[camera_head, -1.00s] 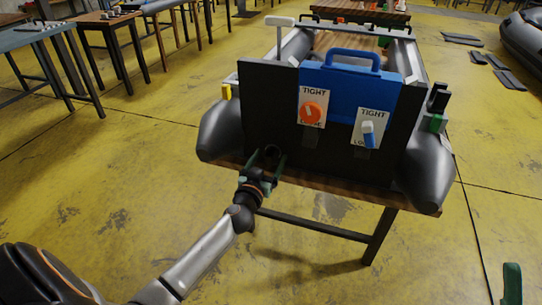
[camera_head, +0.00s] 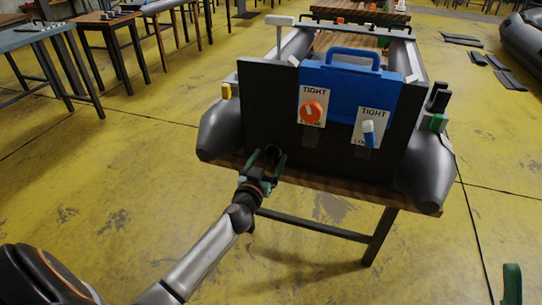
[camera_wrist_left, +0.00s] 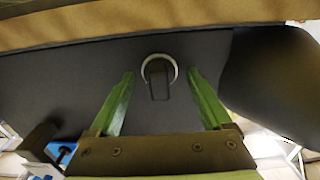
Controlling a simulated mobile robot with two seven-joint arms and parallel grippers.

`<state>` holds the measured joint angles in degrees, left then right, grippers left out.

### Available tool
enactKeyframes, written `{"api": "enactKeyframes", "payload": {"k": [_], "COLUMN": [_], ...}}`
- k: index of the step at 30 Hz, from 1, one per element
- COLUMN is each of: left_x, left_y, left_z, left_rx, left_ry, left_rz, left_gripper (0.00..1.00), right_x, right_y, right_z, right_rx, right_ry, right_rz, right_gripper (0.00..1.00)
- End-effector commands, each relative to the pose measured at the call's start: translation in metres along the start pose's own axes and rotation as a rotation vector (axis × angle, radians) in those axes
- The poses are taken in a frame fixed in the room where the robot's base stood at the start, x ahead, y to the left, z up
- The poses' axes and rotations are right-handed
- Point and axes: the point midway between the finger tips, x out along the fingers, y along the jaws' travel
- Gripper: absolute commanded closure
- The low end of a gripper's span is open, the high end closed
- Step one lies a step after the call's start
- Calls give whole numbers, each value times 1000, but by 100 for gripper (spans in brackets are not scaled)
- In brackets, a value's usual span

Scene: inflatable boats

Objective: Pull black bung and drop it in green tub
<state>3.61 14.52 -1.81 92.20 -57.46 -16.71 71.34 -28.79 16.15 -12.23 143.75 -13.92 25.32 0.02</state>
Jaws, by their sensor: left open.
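The black bung (camera_wrist_left: 159,84) sits in a pale ring in the dark transom (camera_wrist_left: 90,75) of the inflatable boat. In the head view the bung (camera_head: 271,153) is a small dark shape low on the left of the transom (camera_head: 262,105). My left gripper (camera_head: 267,160) is open in front of it. In the left wrist view its green fingers (camera_wrist_left: 160,92) stand on either side of the bung, with clear gaps. A green piece at the lower right edge looks like a finger of my right gripper (camera_head: 512,285); most is cut off. I cannot make out a green tub.
The boat rests on a wooden table (camera_head: 340,192) with dark legs. An orange knob (camera_head: 311,112) and a blue-and-white knob (camera_head: 368,133) are on the transom panels. Grey tubes flank it. Other tables (camera_head: 120,30) stand at the back left. The near yellow floor is clear.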

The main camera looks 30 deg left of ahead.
Motion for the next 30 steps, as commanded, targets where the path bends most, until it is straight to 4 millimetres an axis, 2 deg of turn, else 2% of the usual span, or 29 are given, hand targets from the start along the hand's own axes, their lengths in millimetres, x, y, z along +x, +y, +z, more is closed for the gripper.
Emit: {"api": "enactKeyframes", "payload": {"k": [6,27,30], "left_x": [0,0,0], "left_y": [0,0,0], "left_z": [0,0,0], "left_rx": [-1,0,0], "left_ry": [0,0,0], "left_rz": [1,0,0], "left_gripper": [20,98,100], "right_x": [0,0,0], "right_y": [0,1,1], "right_z": [0,0,0], "right_rx": [0,0,0], "right_ry": [0,0,0], "right_rz": [3,4,4], "right_gripper": [40,40,40]}}
